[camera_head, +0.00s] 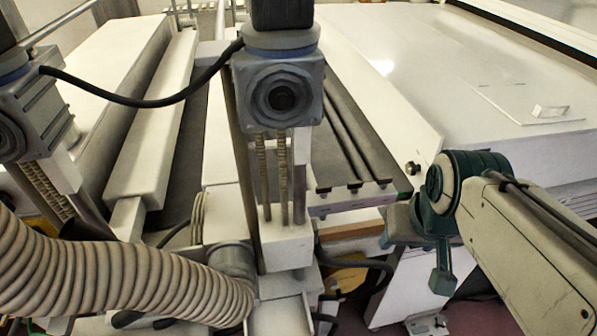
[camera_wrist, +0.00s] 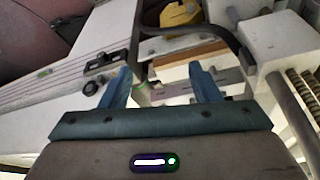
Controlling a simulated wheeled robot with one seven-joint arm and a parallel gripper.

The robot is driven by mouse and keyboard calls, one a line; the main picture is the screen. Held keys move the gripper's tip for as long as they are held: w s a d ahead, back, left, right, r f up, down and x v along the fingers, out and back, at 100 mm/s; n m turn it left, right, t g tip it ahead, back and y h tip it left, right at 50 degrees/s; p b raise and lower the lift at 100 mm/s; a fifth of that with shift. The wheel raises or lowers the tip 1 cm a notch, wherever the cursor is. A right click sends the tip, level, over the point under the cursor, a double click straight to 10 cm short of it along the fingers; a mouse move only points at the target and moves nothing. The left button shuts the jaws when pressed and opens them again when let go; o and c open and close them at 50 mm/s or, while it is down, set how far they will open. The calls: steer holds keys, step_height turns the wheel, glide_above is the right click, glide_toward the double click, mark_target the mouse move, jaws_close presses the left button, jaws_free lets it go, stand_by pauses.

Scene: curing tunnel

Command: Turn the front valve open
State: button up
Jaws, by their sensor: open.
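My gripper (camera_wrist: 160,72) shows in the wrist view with its two blue fingers apart and nothing between them. In the head view my arm comes in from the right, and the gripper end is small and partly hidden by my own wrist. I cannot make out for certain which part is the front valve. A small black fitting (camera_wrist: 105,61) sits on a pale panel just beyond the left finger, apart from it. A yellow part (camera_wrist: 180,14) lies further off at the top of the wrist view, partly cut off.
A column with a grey motor block (camera_head: 281,92) stands in the middle, with a ribbed hose (camera_head: 125,277) low at left. A dark cable (camera_head: 370,264) loops between the column and my arm. A wide white machine top (camera_head: 480,65) fills the right.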

steer(key=w+a+r+n+g, duration=0.1)
steer(key=w+a+r, duration=0.15)
steer(key=w, duration=0.25)
steer(key=w+a+r+g, duration=0.1)
steer(key=w+a+r, duration=0.15)
steer(key=w, duration=0.25)
steer(key=n+g, duration=0.2)
glide_toward(324, 187)
step_height(324, 187, down, 8)
steer(key=shift+f+p, duration=0.25)
steer(key=shift+p, duration=0.25)
steer(key=shift+c, duration=0.3)
steer(key=c, duration=0.9)
